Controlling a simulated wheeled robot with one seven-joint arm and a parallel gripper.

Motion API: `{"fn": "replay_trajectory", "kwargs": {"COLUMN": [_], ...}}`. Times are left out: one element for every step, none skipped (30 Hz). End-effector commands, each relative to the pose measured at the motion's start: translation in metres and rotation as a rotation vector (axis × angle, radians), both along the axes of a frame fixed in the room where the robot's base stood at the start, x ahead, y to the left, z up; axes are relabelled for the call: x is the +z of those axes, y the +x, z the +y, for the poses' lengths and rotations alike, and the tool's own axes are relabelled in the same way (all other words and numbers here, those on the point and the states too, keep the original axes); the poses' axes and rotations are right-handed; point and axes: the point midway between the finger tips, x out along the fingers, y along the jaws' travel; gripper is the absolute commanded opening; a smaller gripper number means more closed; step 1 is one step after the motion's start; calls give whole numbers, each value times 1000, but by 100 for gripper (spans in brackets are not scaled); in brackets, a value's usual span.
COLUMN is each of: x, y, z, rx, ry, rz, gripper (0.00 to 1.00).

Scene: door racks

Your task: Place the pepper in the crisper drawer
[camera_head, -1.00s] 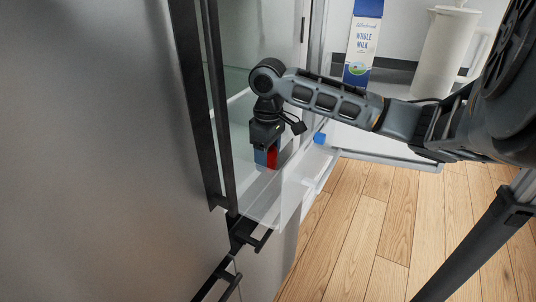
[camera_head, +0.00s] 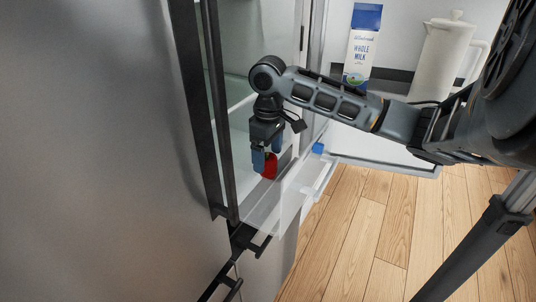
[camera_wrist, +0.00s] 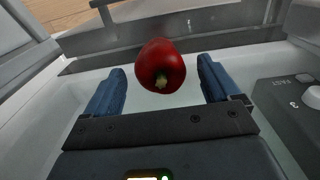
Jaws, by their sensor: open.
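A red pepper (camera_head: 270,168) is at the pulled-out clear crisper drawer (camera_head: 262,214). In the wrist view the pepper (camera_wrist: 160,66) lies between and slightly beyond my blue fingertips, its green stem toward me, with a gap on each side. It appears to be inside the drawer's walls, over the pale floor. My gripper (camera_head: 267,160) points down into the drawer and is open; its fingers (camera_wrist: 162,88) are spread apart. I cannot tell whether the pepper rests fully on the drawer floor.
The open fridge door holds a milk carton (camera_head: 362,46) and a white pitcher (camera_head: 437,55). A blue object (camera_head: 318,149) is near the drawer's right side. A grey box with a dial (camera_wrist: 296,98) is at the wrist view's right. Black handles (camera_head: 214,110) stand at the left.

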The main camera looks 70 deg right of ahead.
Motion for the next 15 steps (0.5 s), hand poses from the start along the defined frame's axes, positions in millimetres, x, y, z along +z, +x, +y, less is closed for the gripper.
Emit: {"fn": "replay_trajectory", "kwargs": {"x": [15,20,26,30,35,41,45,50,55,59,63,68,71,74,78], "y": [0,0,0,0,0,0,0,0,0,0,0,0,0,0,0], "z": [0,1,1,0,0,0,0,0,0,0,1,1,1,0,0], "rx": [0,0,0,1,1,1,1,1,1,2,2,2,2,1,1], "ry": [1,1,1,1,1,0,0,0,1,1,1,1,2,2,1], "rz": [0,0,0,0,0,-1,-1,0,0,1,0,0,0,0,0], "gripper": [89,89,89,89,89,89,89,89,89,89,89,89,89,89,89]}}
